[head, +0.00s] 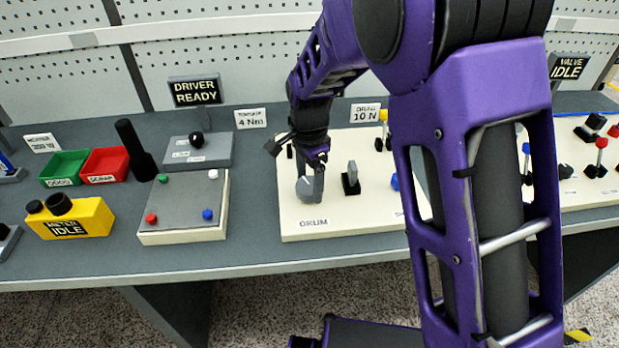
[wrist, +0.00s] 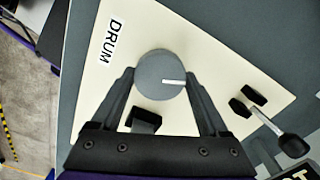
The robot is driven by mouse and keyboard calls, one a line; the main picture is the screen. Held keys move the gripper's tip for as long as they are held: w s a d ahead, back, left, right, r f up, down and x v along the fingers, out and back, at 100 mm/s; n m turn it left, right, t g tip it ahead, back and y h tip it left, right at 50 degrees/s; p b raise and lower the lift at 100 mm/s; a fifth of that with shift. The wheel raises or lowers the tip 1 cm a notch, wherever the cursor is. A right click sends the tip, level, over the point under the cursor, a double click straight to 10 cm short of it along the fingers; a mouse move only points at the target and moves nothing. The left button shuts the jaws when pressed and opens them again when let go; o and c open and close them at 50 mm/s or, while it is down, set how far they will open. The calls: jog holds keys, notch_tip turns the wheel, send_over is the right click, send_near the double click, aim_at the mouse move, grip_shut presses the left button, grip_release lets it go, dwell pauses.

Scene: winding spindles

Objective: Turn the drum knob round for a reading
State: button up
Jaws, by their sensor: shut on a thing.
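The drum knob (wrist: 158,70) is a round grey knob with a white pointer line, on a cream panel (wrist: 190,20) beside the label DRUM (wrist: 112,40). In the wrist view the pointer line lies toward the right side of the knob. My gripper (wrist: 160,84) has one finger on each side of the knob and is shut on it. In the head view my gripper (head: 312,180) reaches down over the knob (head: 304,188) above the DRUM label (head: 314,223), hiding part of it.
A small upright grey piece in a black holder (head: 351,179) stands right of the knob. A blue knob (head: 395,181) and a yellow-topped lever (head: 383,116) share the panel. A grey box with coloured buttons (head: 186,204) and a yellow meter (head: 70,219) stand to the left. Signs read DRIVER READY (head: 195,91) and DRUM 10 N (head: 365,112).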

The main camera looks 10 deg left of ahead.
aim_at(310, 184)
jog(key=m+p, duration=0.2)
jog(key=m, duration=0.2)
jog(key=shift+r, duration=0.15)
jog(key=shift+m+p, duration=0.4)
jog(key=shift+m, duration=1.8)
jog(key=o, duration=1.2)
jog(key=shift+o, duration=0.2)
notch_tip(310, 184, up, 17)
jog(key=shift+r, duration=0.15)
